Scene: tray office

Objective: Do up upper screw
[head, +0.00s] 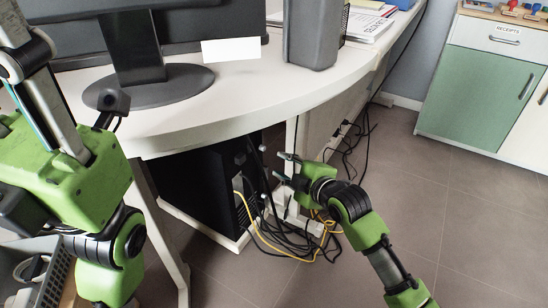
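A black computer tower (205,187) stands under the desk, with its cable side facing right. My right gripper (284,168) is beside that side, its two fingers apart and pointing left towards the tower. I see nothing clearly held between them. Small pale and dark bits show around the fingertips, but they are too small to tell as screws or plugs. I cannot make out the upper screw. My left arm fills the left edge of the view; I cannot make out its gripper.
Black cables and a yellow cable (251,228) hang and lie tangled below my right gripper. The desk (230,95) overhangs the tower and carries a monitor (133,45). A green cabinet (487,94) stands at the back right. The floor at right is clear.

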